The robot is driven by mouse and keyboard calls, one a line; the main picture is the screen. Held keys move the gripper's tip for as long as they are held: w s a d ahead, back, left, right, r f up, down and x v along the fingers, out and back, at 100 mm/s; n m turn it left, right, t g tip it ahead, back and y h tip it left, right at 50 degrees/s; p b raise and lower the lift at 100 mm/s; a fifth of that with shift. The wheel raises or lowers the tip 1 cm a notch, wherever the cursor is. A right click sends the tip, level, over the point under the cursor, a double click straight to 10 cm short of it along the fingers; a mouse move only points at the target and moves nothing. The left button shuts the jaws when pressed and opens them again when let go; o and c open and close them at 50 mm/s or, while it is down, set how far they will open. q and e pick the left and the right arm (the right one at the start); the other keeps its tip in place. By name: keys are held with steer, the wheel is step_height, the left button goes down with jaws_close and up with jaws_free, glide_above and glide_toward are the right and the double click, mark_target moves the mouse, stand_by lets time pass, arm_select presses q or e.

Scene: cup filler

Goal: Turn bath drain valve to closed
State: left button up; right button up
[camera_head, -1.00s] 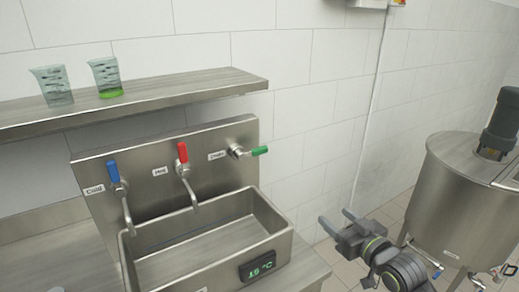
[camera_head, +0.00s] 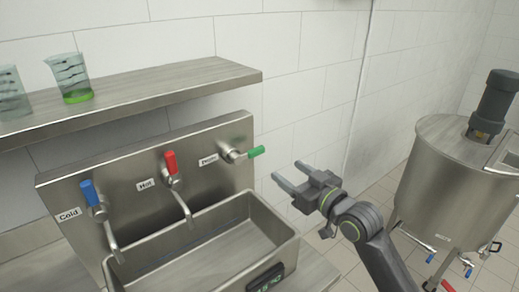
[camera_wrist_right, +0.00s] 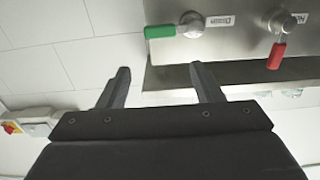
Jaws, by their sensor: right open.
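The drain valve (camera_head: 233,154) has a green handle (camera_head: 256,152) and sits at the right end of the steel back panel, beside a label. The handle points sideways to the right in the head view. My right gripper (camera_head: 290,174) is open and empty, to the right of the green handle and a little below it, apart from it. In the right wrist view, the green handle (camera_wrist_right: 160,31) lies beyond my two open fingers (camera_wrist_right: 160,85), toward the top. My left gripper is not in view.
The blue cold tap (camera_head: 89,192) and red hot tap (camera_head: 171,162) sit left of the drain valve, above the steel basin (camera_head: 272,222). A shelf (camera_head: 150,92) with beakers (camera_head: 70,78) is above. A steel tank (camera_head: 450,170) stands at the right. The wall right of the valve is clear.

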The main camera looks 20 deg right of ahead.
mark_target(259, 151)
steer(key=p+x, duration=0.2)
steer(key=x, duration=1)
steer(key=shift+f, duration=0.1)
steer(key=shift+w+a, duration=0.2)
steer(key=shift+w, duration=0.2)
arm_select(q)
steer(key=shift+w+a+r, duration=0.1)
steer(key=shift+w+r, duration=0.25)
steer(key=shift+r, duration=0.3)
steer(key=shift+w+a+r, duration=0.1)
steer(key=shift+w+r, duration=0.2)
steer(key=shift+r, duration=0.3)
arm_select(e)
steer(key=c, duration=1.1)
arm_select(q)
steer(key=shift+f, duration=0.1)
